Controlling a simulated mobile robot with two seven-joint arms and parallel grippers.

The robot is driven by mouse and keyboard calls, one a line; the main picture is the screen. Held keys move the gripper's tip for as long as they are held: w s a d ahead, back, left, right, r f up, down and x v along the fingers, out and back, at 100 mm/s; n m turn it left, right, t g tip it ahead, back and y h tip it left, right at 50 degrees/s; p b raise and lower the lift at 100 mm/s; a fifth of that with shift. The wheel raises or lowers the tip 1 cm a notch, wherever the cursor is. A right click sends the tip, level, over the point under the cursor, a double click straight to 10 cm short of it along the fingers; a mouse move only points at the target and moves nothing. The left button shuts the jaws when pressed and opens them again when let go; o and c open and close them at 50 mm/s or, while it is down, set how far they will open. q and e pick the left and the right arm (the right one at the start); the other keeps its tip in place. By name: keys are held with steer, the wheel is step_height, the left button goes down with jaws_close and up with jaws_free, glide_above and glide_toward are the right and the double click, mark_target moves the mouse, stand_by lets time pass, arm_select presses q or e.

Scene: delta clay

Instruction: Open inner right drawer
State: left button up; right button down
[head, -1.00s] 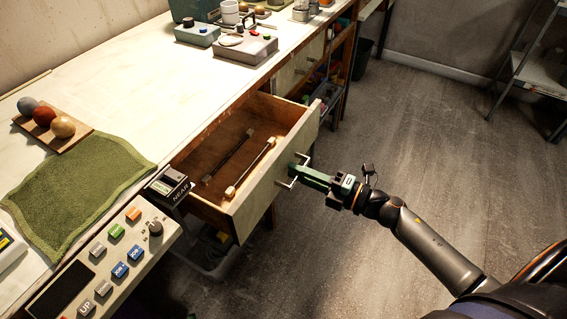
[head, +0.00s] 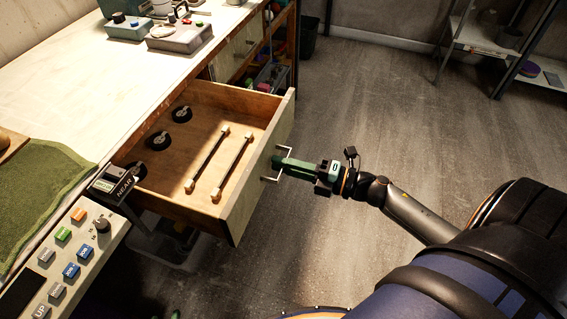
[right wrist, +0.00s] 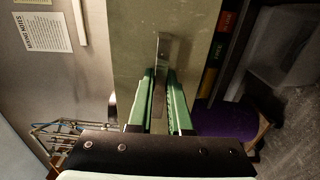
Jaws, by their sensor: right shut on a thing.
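The drawer (head: 262,165) stands pulled out from the white workbench in the head view, its pale front facing right. Inside it lie two dark rods with pale ends (head: 231,164) and several small black round items (head: 182,114). My right gripper (head: 281,168) is shut on the metal drawer handle (head: 283,150) with its green fingers. In the right wrist view the green fingers (right wrist: 160,95) close around the handle (right wrist: 162,48) against the drawer front (right wrist: 195,30). My left gripper is not in view.
A second drawer front (head: 236,55) farther along the bench looks closed. A button panel (head: 75,250) and a small black device (head: 118,182) sit at the near bench edge. Grey boxes with knobs (head: 180,35) stand at the back. The floor (head: 370,120) right of the drawer is clear.

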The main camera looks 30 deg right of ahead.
steer(key=c, duration=0.8)
jaws_free()
steer(key=shift+c, duration=0.2)
steer(key=v, duration=1.2)
steer(key=shift+s+d, duration=0.15)
steer(key=shift+d, duration=0.05)
